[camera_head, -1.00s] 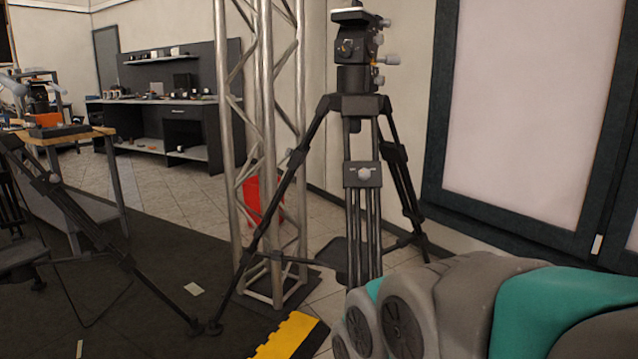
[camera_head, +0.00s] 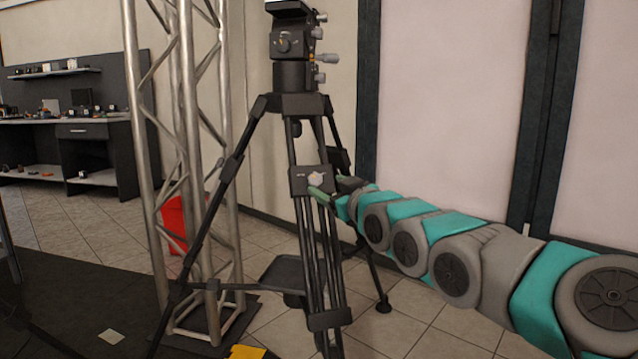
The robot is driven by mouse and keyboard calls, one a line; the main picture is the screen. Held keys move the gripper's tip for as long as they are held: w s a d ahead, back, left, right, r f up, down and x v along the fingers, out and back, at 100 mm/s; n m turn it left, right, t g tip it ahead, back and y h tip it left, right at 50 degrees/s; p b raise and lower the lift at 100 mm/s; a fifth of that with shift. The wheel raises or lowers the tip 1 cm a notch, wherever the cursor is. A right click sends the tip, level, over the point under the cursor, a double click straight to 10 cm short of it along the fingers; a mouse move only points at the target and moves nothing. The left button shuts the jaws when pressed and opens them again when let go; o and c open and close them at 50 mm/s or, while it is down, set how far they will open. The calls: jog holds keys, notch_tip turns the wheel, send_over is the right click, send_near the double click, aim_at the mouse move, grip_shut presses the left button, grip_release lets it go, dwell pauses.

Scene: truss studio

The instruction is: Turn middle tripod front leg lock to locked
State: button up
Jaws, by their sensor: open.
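The black middle tripod (camera_head: 296,104) stands upright with a head on top. Its front leg (camera_head: 312,245) faces me and carries a dark lock block with a pale round knob (camera_head: 316,179), the front leg lock. My gripper (camera_head: 318,191) is at the end of my grey and teal arm, coming from the right. Its fingers are open right beside the knob, at its lower right. I cannot tell whether they touch it. The knob's exact turn is too small to read.
A silver truss tower (camera_head: 190,150) stands just left of the tripod, with a red object (camera_head: 184,222) behind it. A dark desk (camera_head: 80,130) is at the far left. Large framed panels (camera_head: 450,100) line the right wall. Tiled floor (camera_head: 425,325) is clear at the lower right.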

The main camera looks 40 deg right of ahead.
aim_at(317, 181)
jog(key=shift+w+d+f, duration=0.1)
jog(key=shift+w+d, duration=0.1)
jog(key=shift+w, duration=1.15)
jog(key=shift+w+d, duration=0.2)
jog(key=shift+w, duration=1.1)
grip_shut()
